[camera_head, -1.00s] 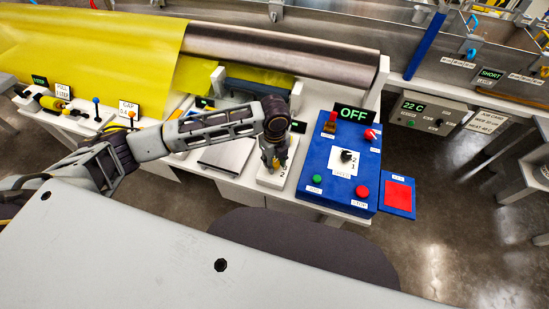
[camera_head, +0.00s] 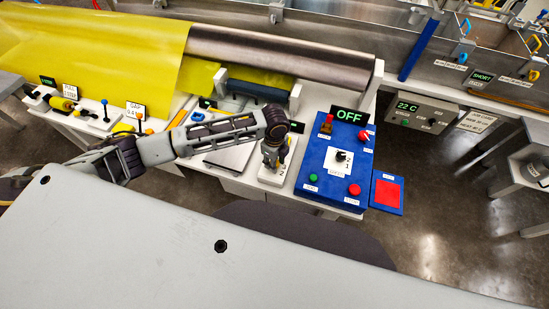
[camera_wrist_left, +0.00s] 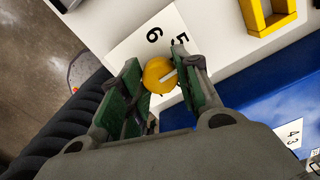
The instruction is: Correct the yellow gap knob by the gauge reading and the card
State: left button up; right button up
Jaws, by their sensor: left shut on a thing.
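The yellow gap knob (camera_wrist_left: 160,74) shows in the left wrist view as a round cap with a pale pointer line. It stands on a white dial plate (camera_wrist_left: 128,47) with the numbers 5 and 6 visible. My left gripper (camera_wrist_left: 157,84) is shut on the knob, a green pad on each side. In the head view my left gripper (camera_head: 272,160) is over the white dial plate (camera_head: 268,178) and mostly hides the knob. A small gap display (camera_head: 134,110) stands at the left; its figures are hard to read. A job card (camera_head: 476,121) hangs at the right, its text too small to read surely. My right gripper is not in view.
A blue control box (camera_head: 318,187) with an OFF display (camera_head: 349,116) stands just right of the dial plate. A red pad (camera_head: 388,193) is beside it. A metal roller (camera_head: 290,62) with yellow sheet lies behind. A grey 22 C unit (camera_head: 421,112) is farther right.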

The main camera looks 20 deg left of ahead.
pick_arm(q)
jog(key=shift+r+n+p, duration=0.2)
jog(key=shift+n+p, duration=0.6)
jog(key=shift+p, duration=0.65)
jog(key=shift+n+p, duration=0.5)
jog(key=shift+w+f+n+p, duration=0.1)
jog(key=shift+n+p, duration=0.4)
jog(key=shift+p, duration=0.1)
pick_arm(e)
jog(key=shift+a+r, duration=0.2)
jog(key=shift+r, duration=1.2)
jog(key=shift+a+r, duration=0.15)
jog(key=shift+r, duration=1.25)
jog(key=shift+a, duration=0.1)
pick_arm(q)
jog(key=o, duration=1)
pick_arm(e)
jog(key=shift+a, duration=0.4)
